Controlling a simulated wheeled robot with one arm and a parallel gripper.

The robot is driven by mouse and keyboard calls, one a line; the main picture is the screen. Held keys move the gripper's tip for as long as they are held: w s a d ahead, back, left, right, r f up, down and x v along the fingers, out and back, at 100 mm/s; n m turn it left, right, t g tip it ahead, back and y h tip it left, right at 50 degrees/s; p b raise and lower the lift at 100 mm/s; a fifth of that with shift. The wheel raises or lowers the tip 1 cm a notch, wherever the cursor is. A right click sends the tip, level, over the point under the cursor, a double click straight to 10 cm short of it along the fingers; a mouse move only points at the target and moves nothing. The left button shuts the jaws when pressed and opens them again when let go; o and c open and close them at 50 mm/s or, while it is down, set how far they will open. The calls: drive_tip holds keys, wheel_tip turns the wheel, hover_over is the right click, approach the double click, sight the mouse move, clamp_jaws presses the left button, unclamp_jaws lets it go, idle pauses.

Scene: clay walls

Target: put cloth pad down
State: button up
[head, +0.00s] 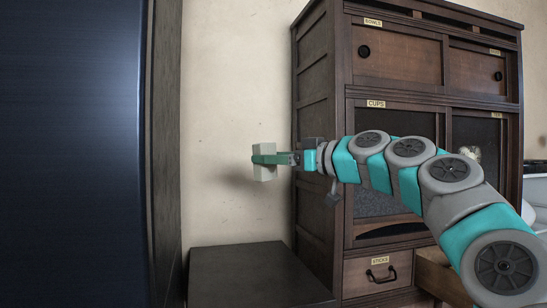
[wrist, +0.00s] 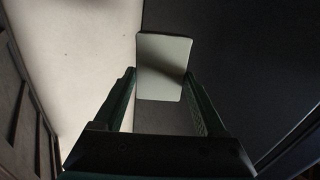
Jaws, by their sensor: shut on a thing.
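The cloth pad (head: 264,171) is a pale, greyish-green flat block. My gripper (head: 268,159) is shut on it and holds it in the air, in front of the clay wall and above a low dark surface. In the wrist view the pad (wrist: 164,58) shows as a pale rounded rectangle between the two fingers of my gripper (wrist: 160,92), with a shadow across its lower right part.
A low dark-topped surface (head: 258,272) stands below the pad, its visible top bare. A tall brown wooden cabinet (head: 318,130) with labelled doors stands to the right. A large dark blue panel (head: 70,150) fills the left side. The pale wall (head: 235,80) lies behind.

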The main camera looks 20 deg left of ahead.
drive_tip(key=shift+w+d+f+m+t, duration=0.2)
drive_tip(key=shift+w+d+f, duration=0.15)
drive_tip(key=shift+f, duration=0.2)
drive_tip(key=shift+w+d+f+m+t, duration=0.1)
drive_tip(key=shift+w+d+f+t, duration=0.15)
drive_tip(key=shift+f, duration=0.25)
drive_tip(key=w+d+f+m+t+h, duration=0.3)
drive_tip(key=w+d+f+m+h, duration=0.1)
drive_tip(key=d+f, duration=0.6)
drive_tip(key=w+d+f+m+t+h, duration=0.3)
drive_tip(key=w+d+f+h, duration=0.3)
drive_tip(key=d+f, duration=0.4)
drive_tip(key=w+d+f+m+t+h, duration=0.4)
drive_tip(key=d+f, duration=0.7)
drive_tip(key=f, duration=0.8)
drive_tip(key=w+m+h, duration=0.1)
drive_tip(key=w+h, duration=0.1)
drive_tip(key=shift+f+m+h, duration=0.2)
drive_tip(key=shift+m+h, duration=0.1)
drive_tip(key=shift+m, duration=0.1)
